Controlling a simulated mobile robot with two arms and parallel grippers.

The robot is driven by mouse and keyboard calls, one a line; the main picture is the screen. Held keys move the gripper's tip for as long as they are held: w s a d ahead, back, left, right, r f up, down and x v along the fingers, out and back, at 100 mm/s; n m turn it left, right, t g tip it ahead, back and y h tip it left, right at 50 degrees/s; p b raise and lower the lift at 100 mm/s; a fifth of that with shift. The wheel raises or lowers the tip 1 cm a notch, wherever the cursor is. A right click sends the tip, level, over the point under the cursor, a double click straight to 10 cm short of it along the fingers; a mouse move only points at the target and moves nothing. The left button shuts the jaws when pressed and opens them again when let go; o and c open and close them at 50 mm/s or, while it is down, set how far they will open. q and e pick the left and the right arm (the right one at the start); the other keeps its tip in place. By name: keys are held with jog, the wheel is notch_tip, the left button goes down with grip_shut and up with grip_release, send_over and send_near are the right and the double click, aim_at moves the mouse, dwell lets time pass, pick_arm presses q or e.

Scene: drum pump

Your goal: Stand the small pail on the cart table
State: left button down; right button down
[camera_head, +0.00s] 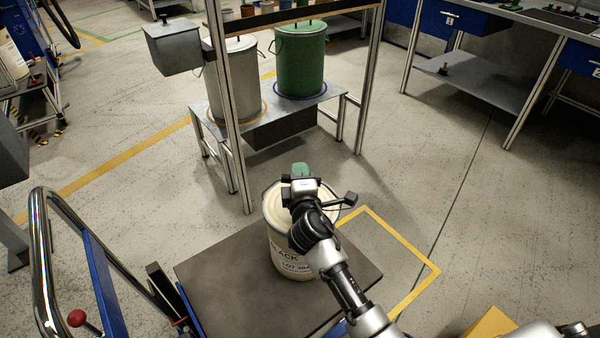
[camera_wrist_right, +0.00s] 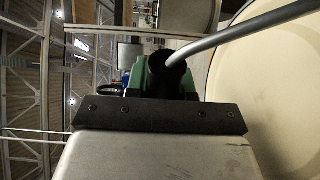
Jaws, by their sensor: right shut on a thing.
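The small pail (camera_head: 288,262) is cream, upright, with dark lettering on its side. It shows at the middle of the head view, over the far right part of the dark cart table (camera_head: 225,280). I cannot tell whether its base touches the table. My right gripper (camera_head: 301,172) is above the pail's far side, shut on its handle. In the right wrist view the grey handle (camera_wrist_right: 255,27) runs into the jaws (camera_wrist_right: 172,75), and the pail's pale top (camera_wrist_right: 275,90) fills the right side. My arm hides part of the pail. My left gripper is not in view.
A frame stand (camera_head: 225,110) with a grey drum (camera_head: 234,85) and a green drum (camera_head: 300,65) stands beyond the cart. The cart's chrome handle (camera_head: 42,260) rises at left. The table's left part is bare. A workbench (camera_head: 500,60) is at back right.

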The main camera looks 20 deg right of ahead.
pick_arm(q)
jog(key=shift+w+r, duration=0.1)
pick_arm(e)
jog(key=shift+r, duration=0.25)
jog(key=c, duration=1.2)
grip_release()
jog(key=shift+f, duration=0.25)
jog(key=shift+o, duration=1.1)
jog(key=shift+s, duration=0.1)
jog(key=s, duration=0.2)
jog(key=s+a, duration=0.1)
jog(key=s, duration=0.4)
jog(key=shift+s+a, duration=0.15)
jog(key=shift+s, duration=0.2)
jog(key=s, duration=0.4)
jog(key=shift+s+a+r, duration=0.1)
jog(key=shift+a, duration=0.25)
